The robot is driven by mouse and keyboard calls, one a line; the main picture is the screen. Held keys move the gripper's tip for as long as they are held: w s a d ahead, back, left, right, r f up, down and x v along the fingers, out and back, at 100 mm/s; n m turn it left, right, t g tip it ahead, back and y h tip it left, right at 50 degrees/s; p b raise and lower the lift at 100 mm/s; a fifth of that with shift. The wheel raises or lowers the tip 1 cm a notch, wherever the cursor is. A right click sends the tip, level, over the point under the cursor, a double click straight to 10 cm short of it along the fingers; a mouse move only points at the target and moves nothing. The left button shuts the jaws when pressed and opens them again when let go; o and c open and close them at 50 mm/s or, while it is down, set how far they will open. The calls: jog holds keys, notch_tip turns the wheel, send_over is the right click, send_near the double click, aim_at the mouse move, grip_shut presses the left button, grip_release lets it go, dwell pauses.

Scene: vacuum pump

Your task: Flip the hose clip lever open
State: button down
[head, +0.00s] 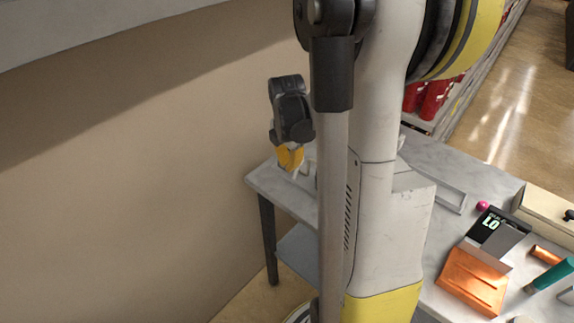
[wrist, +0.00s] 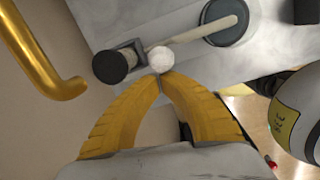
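My gripper (head: 290,158) points down over the far left corner of the grey table in the head view. In the wrist view its two yellow fingers (wrist: 160,77) curve inward and their tips meet, with nothing visible between them. A round white knob (wrist: 160,59) lies right at the fingertips; I cannot tell whether they touch it. Beside it is a dark cylinder (wrist: 112,66) on a grey bracket. A pale rod (wrist: 203,30) runs from near the knob to a dark round disc (wrist: 226,24). I cannot tell for certain which part is the clip lever. The head view hides most of this.
The grey table (head: 418,153) also holds an orange box (head: 474,281), a dark box (head: 497,231), a pink ball (head: 482,206) and a green cylinder (head: 550,276). A tan wall (head: 120,170) stands left. A curved golden pipe (wrist: 38,55) is left in the wrist view.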

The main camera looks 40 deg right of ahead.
jog(key=shift+d, duration=0.75)
jog(key=shift+a, duration=0.15)
